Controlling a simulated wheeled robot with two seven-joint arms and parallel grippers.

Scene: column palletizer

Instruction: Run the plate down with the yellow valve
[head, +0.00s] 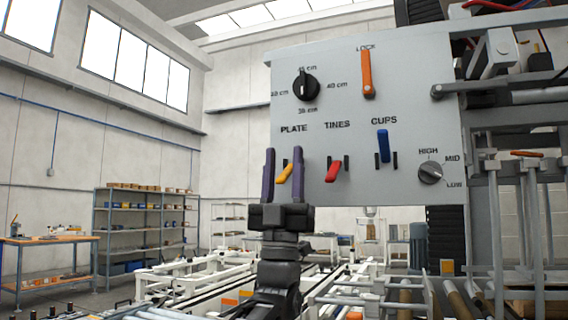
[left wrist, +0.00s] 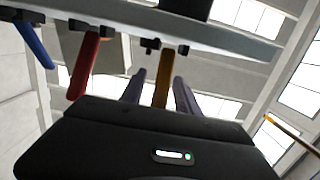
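The yellow valve lever (head: 285,174) is under the PLATE label on the grey control panel (head: 330,100). It tilts down to the left. My left gripper (head: 284,165) points up at it with its two purple fingers apart, one on each side of the lever. In the left wrist view the yellow lever (left wrist: 162,80) stands between the fingers of my left gripper (left wrist: 160,90), with a gap visible on both sides. The plate itself cannot be made out. My right gripper is not in view.
Beside the yellow valve are a red lever (head: 333,171) under TINES and a blue lever (head: 384,146) under CUPS. An orange LOCK lever (head: 367,74) and black knob (head: 305,86) sit above. A HIGH/MID/LOW knob (head: 430,174) is at lower right. White conveyor frames lie below.

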